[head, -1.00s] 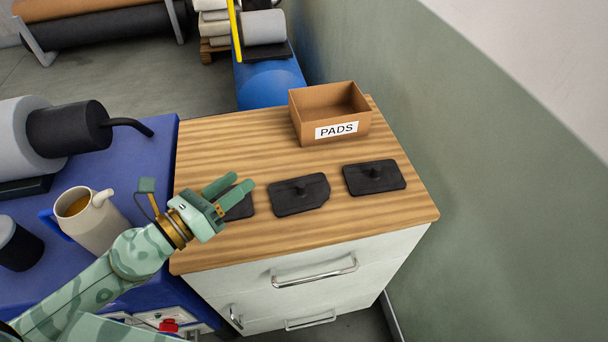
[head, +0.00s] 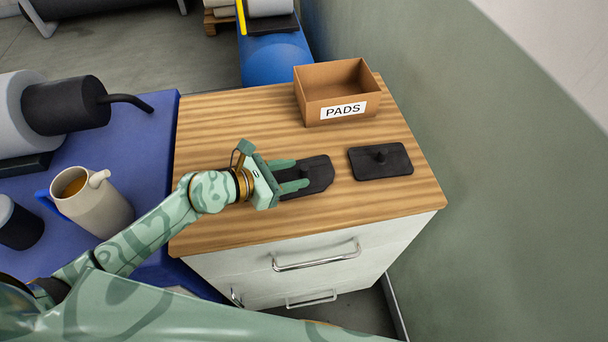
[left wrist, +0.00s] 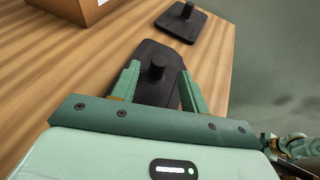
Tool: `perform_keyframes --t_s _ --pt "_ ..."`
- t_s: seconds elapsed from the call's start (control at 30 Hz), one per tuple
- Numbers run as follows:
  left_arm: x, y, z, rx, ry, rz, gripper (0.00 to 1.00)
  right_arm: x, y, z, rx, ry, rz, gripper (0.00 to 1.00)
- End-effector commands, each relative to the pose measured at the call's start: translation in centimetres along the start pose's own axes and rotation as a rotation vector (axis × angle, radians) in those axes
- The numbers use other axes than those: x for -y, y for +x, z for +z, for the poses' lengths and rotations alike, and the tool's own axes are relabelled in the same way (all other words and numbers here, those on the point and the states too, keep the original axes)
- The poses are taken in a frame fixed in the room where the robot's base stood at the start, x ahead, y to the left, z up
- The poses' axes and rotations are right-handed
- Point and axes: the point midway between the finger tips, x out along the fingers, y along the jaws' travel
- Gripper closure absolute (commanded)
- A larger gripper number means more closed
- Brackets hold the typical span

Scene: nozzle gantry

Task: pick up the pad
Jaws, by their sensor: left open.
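A black pad (head: 321,171) with a short knob lies flat on the wooden top. A second black pad (head: 380,161) with a knob lies to its right. My left gripper (head: 301,174) is open, its fingers over the left part of the first pad. In the left wrist view, that pad's knob (left wrist: 157,67) shows between my two fingertips (left wrist: 158,70), with a gap to each. The second pad (left wrist: 182,22) lies beyond. The third pad seen before on the left is hidden now, apparently behind my gripper.
An open brown box (head: 337,92) labelled PADS stands at the back of the wooden top (head: 225,125). On the blue table (head: 140,130) at left are a beige jug (head: 102,205) and a grey-and-black roller (head: 65,105). A green wall rises at right.

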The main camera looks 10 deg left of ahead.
Motion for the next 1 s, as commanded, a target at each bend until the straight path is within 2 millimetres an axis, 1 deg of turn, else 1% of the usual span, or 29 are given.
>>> perform_keyframes --t_s 0.03,0.1,0.2,0.3,0.47,0.5,0.57,0.6,0.63,0.67,1.0 --pt "-0.1 1.0 0.1 0.003 -0.001 0.000 0.55 0.0 0.3 0.1 0.001 0.000 -0.001 0.64" --pt "-0.3 2.2 0.2 0.004 -0.001 0.000 0.55 0.1 0.6 0.1 0.002 -0.001 -0.001 0.64" --pt "-0.3 3.5 0.2 0.002 -0.001 0.001 0.55 0.1 0.8 0.2 0.003 -0.001 -0.002 0.64" --pt "-0.3 4.0 0.2 0.001 -0.001 0.001 0.55 0.1 0.8 0.1 0.002 -0.001 -0.002 0.64" --pt "-0.3 4.0 0.2 0.001 -0.001 0.001 0.55 0.1 0.8 0.1 0.002 -0.001 -0.002 0.64" --pt "-0.3 4.0 0.2 0.001 -0.001 0.001 0.58 0.1 0.8 0.1 0.002 -0.001 -0.002 0.64" --pt "-0.3 4.0 0.2 0.001 -0.001 0.001 0.75 0.1 0.8 0.1 0.002 -0.001 -0.002 0.64" --pt "-0.3 4.0 0.2 0.001 -0.001 0.001 0.86 0.1 0.8 0.1 0.002 -0.001 -0.002 0.64" --pt "-0.3 4.0 0.2 0.001 -0.001 0.002 0.94 0.1 0.8 0.1 0.002 -0.001 -0.002 0.64" --pt "-0.3 4.0 0.2 0.001 -0.001 0.002 1.00 0.1 0.8 0.1 0.002 -0.001 -0.002 0.64" --pt "-0.3 3.9 0.5 0.002 0.000 0.002 1.00 0.1 0.7 0.1 0.001 0.000 -0.002 0.64"
